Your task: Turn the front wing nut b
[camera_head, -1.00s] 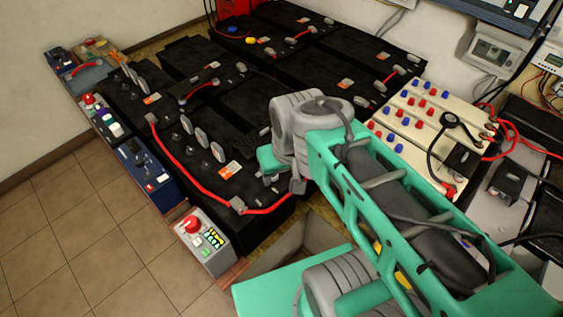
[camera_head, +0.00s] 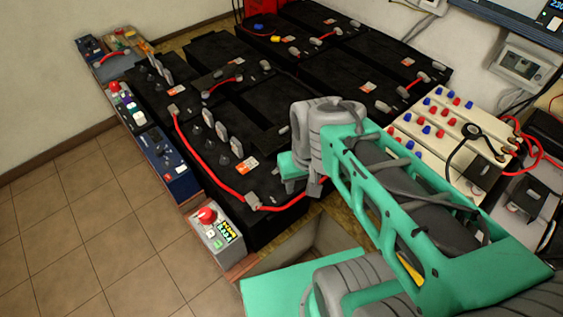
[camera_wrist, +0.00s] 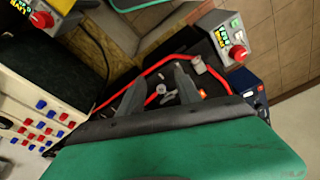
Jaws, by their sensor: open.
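In the wrist view a small grey wing nut (camera_wrist: 166,98) shows between my fingers, on a black battery with a red cable (camera_wrist: 150,70). I cannot tell from its look whether it is wing nut b. My gripper (camera_wrist: 158,76) is open and empty, its two grey fingers apart on either side of that spot. In the head view my gripper (camera_head: 315,190) hangs over the front end of the front black battery (camera_head: 265,225), by the red cable (camera_head: 225,187). My arm and gripper hide the part under them. Several upright grey pieces (camera_head: 221,132) stand on the batteries.
A grey box with a red button (camera_head: 207,215) stands at the front corner, a blue box (camera_head: 165,165) behind it. A cream panel with red and blue terminals (camera_head: 440,125) is at the right. More black batteries (camera_head: 330,65) fill the back. Tiled floor (camera_head: 80,230) at left is clear.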

